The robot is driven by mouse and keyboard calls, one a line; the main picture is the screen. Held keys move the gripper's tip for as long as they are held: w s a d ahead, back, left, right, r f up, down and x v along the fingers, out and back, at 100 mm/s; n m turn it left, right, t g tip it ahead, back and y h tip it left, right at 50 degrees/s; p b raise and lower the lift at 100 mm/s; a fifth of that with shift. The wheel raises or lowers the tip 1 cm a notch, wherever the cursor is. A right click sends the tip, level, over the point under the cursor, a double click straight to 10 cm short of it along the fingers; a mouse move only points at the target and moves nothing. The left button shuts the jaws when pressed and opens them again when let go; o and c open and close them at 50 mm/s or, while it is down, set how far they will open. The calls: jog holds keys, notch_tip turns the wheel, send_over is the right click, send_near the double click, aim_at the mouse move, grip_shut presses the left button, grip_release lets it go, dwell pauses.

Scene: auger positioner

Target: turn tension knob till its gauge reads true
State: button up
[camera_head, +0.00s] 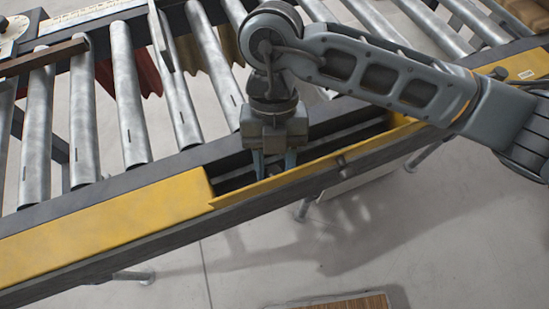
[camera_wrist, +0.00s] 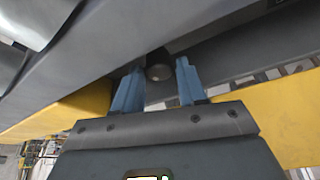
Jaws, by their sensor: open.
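My gripper (camera_head: 273,164) reaches down into the open slot in the yellow side rail of the roller conveyor. In the wrist view its two blue fingers (camera_wrist: 159,66) are apart. A dark, round, knob-like end (camera_wrist: 159,72) shows between the fingertips, with a visible gap on each side; I take it for the tension knob. In the head view the knob is hidden by my gripper and the rail. A pale plate with a small round dial (camera_head: 4,24) is cut off at the upper left corner; its reading cannot be made out.
Steel rollers (camera_head: 128,95) fill the conveyor behind the slot. The yellow guard (camera_head: 110,220) runs along its near side, and a yellow flap (camera_head: 300,175) edges the slot's front. A wooden-topped item (camera_head: 345,302) lies at the bottom edge. Open floor (camera_head: 240,260) is in front.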

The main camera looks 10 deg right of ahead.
jog(key=shift+s+f, duration=0.1)
jog(key=shift+f, duration=0.1)
jog(key=shift+c, duration=0.3)
jog(key=c, duration=0.7)
grip_shut()
jog(key=shift+n+b, duration=0.35)
jog(key=shift+n, duration=0.05)
grip_release()
jog(key=n+h+b, duration=0.1)
jog(key=n+b, duration=0.1)
jog(key=n+h+b, duration=0.1)
jog(key=n+b, duration=0.1)
jog(key=shift+a+f+t, duration=0.15)
jog(key=shift+f+t, duration=0.05)
jog(key=shift+t, duration=0.1)
jog(key=n+b, duration=0.2)
jog(key=n+h+b, duration=0.1)
jog(key=n+b, duration=0.1)
jog(key=shift+a+r+t, duration=0.1)
jog(key=shift+r+t, duration=0.1)
jog(key=shift+t, duration=0.1)
grip_shut()
jog(key=shift+n, duration=0.4)
